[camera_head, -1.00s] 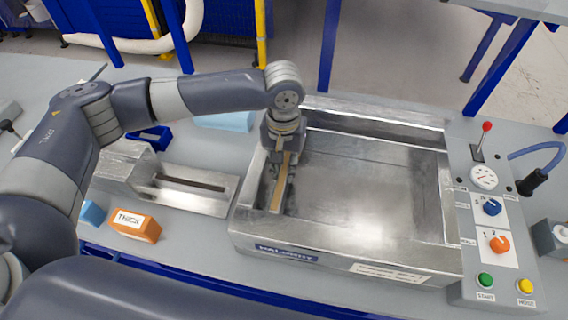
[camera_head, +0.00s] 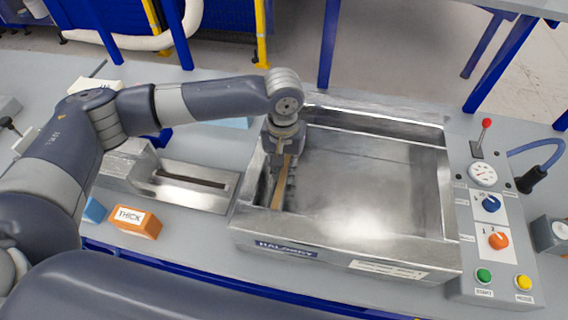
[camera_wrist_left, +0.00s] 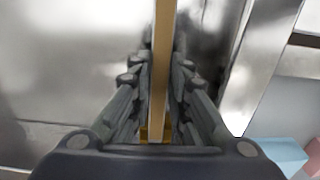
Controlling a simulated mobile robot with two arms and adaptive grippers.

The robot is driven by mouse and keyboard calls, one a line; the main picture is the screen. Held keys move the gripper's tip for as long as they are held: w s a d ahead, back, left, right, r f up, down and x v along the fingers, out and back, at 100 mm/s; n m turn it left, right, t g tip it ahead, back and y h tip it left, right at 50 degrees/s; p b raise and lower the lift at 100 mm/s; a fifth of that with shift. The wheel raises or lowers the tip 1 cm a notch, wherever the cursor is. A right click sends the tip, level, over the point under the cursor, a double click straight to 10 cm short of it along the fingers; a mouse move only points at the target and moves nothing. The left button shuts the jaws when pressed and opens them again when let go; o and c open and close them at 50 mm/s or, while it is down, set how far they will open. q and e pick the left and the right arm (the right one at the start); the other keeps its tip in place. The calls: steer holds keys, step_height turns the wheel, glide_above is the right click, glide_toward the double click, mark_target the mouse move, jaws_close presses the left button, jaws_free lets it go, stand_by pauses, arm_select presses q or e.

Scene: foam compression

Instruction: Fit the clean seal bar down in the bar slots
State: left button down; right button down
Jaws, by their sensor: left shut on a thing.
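The seal bar (camera_head: 281,186) is a long, thin, tan strip at the left inside of the metal machine chamber (camera_head: 350,237). My left gripper (camera_head: 283,160) points down over the bar's far part and is shut on it. In the left wrist view the bar (camera_wrist_left: 161,60) runs upright between the fingers of the left gripper (camera_wrist_left: 160,105). The chamber's left wall runs close beside the bar. The slots are hidden under the bar and gripper, so I cannot tell whether the bar is seated. My right gripper is not in view.
A control panel (camera_head: 507,267) with a red-tipped lever, gauge, knobs and buttons stands right of the chamber. A metal block with a dark slot (camera_head: 193,182) lies left of it. An orange block marked THICK (camera_head: 137,222) sits front left. The chamber floor is bare.

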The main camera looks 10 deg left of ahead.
mark_target(283, 171)
arm_select(q)
steer(key=shift+f, duration=0.4)
steer(key=shift+f, duration=0.15)
steer(key=c, duration=1.4)
jaws_free()
steer(key=shift+c, duration=0.2)
step_height(283, 171, up, 8)
steer(key=p, duration=0.9)
steer(key=shift+a+f, duration=0.1)
steer(key=shift+f, duration=0.05)
steer(key=shift+r, duration=1.15)
steer(key=shift+s+f, duration=0.1)
